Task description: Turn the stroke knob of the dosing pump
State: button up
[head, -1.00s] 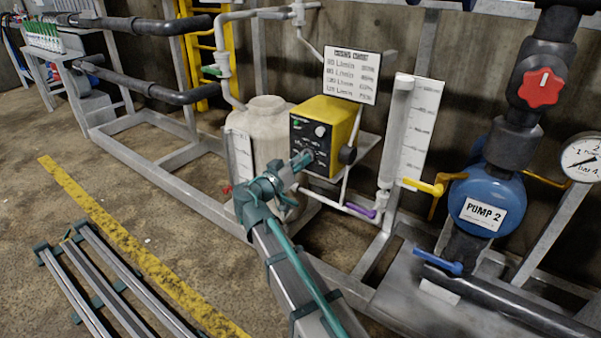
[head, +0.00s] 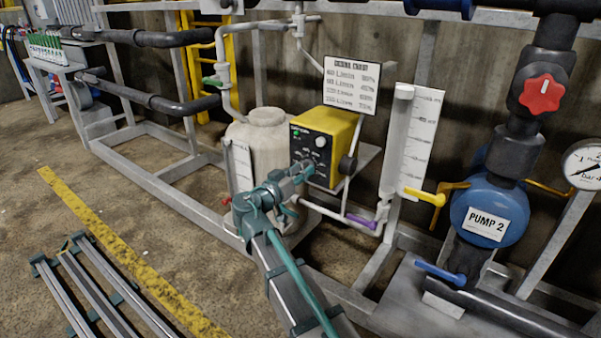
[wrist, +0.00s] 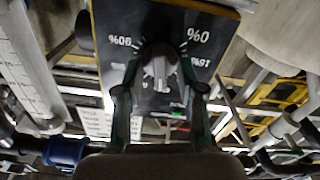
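In the wrist view the panel (wrist: 115,72) appears upside down with percent marks. A grey pointer knob (wrist: 158,68) sits mid-panel between my fingers. My gripper (wrist: 159,84) is open there, one finger on each side of the knob. I see gaps beside the pointer; contact with the knob's darker base cannot be told.
A dosing chart (head: 351,84) stands above the pump. A graduated tube (head: 397,140) and a purple-handled valve (head: 362,221) are to its right. The white tank (head: 262,138) is at its left. A blue pump labelled PUMP 2 (head: 489,212) stands further right. Open floor lies at left.

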jog(key=v, duration=1.2)
dwell(0.3)
